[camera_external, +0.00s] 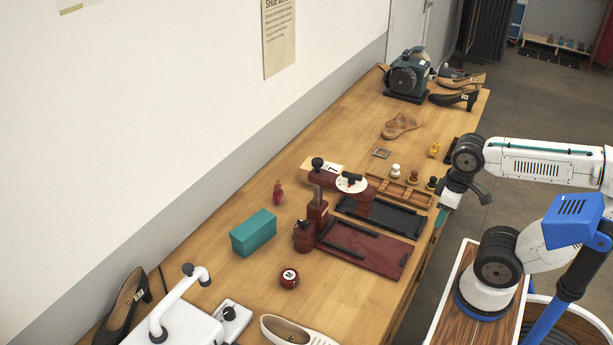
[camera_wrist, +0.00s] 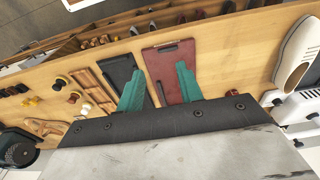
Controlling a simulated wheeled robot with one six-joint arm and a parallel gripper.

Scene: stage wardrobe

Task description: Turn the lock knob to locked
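A dark red stamping-press-like fixture (camera_external: 318,210) stands mid-table in the external view. Its arm carries a white dial with a black knob (camera_external: 351,179), which looks like the lock knob; I cannot read its marks. A second black knob (camera_external: 229,313) sits on a small grey box beside the white machine at the lower left. My gripper (camera_external: 441,216) is by the table's right edge, right of the fixture and apart from both knobs. In the wrist view its teal fingers (camera_wrist: 160,84) are spread with nothing between them. I cannot make out the dial in the wrist view.
A dark red plate (camera_external: 380,252) and a black tray (camera_external: 372,218) lie beside the fixture. A wooden rack (camera_external: 395,186) with small knobbed stamps is behind them. A teal box (camera_external: 253,233), a red round pot (camera_external: 289,278) and a cream shoe (camera_external: 292,333) stand nearer.

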